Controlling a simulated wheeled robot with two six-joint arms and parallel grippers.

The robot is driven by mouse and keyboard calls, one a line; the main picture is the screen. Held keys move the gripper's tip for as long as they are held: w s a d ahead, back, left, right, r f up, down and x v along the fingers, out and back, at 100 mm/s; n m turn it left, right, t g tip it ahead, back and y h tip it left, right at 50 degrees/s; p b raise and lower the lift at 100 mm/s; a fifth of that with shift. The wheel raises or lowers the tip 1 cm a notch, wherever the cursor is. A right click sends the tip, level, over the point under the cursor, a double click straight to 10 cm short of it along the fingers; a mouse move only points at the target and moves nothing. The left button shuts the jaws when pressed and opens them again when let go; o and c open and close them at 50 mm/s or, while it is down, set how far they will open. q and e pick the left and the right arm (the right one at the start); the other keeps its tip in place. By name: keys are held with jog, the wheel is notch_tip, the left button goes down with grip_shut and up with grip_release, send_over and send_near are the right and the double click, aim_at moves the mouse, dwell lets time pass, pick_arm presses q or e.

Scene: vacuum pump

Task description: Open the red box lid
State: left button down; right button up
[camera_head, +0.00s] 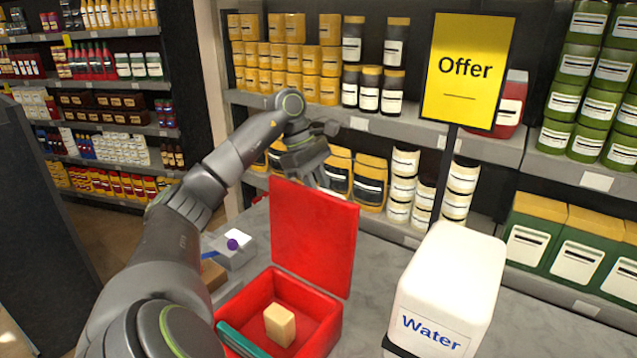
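The red box (330,332) stands on the grey counter at the bottom centre. Its red lid (312,238) is raised, standing close to upright at the box's back edge, so the inside shows. My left arm comes in from the lower left, and its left gripper (318,172) is at the top edge of the lid. The fingertips are partly hidden by the lid, so I cannot tell whether they touch it or how far apart they are. My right gripper is not in view.
A pale yellow block (280,324) and a teal bar (240,341) are at the box. A white container labelled Water (450,285) stands to the right. A small grey device with a purple knob (232,246) sits left. Stocked shelves and an Offer sign (467,72) are behind.

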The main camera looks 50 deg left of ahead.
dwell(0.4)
pick_arm(q)
jog(key=c, duration=1.2)
grip_release()
jog(key=shift+a, duration=0.1)
jog(key=shift+a+r, duration=0.1)
jog(key=shift+r, duration=0.25)
jog(key=v, duration=0.5)
jog(key=shift+r, duration=0.15)
jog(key=p+v, duration=0.4)
jog(key=shift+r, duration=0.25)
jog(key=shift+p+v, duration=0.75)
